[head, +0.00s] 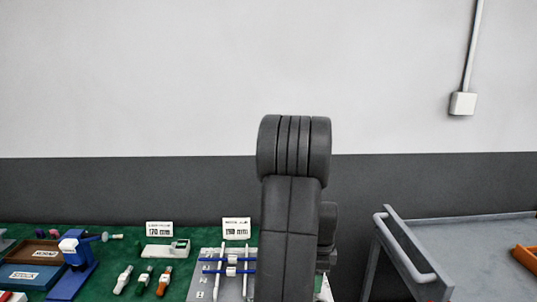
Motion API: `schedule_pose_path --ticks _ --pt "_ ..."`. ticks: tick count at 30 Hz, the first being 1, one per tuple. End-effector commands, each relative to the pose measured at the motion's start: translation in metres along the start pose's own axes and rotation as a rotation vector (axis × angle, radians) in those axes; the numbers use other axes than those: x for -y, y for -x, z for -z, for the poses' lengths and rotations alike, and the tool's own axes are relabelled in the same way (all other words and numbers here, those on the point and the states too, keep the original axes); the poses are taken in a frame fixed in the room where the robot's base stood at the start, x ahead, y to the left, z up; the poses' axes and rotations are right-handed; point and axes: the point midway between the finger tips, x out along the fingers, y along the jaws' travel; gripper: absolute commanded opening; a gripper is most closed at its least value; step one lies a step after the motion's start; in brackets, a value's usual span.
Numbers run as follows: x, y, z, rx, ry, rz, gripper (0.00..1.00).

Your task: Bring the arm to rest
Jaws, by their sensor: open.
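My dark grey arm (292,205) stands upright in the middle of the head view, in front of the table's right end. My gripper does not show; it is either hidden behind the arm links or out of the picture. I see nothing held.
A grey cart (450,245) with an orange item (526,258) stands right, past a gap.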

Motion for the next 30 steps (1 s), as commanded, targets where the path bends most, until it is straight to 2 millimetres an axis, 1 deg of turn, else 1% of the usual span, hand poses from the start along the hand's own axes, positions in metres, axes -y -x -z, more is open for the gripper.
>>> schedule_pose_path --ticks 1,3,30 --pt "-0.0008 -0.0054 0.0 0.0 0.016 -0.002 0.49" --pt "-0.0003 -0.0029 -0.0001 -0.002 0.08 0.0 0.49" --pt "-0.0009 -0.0017 -0.0002 -0.019 0.842 0.0 0.49"
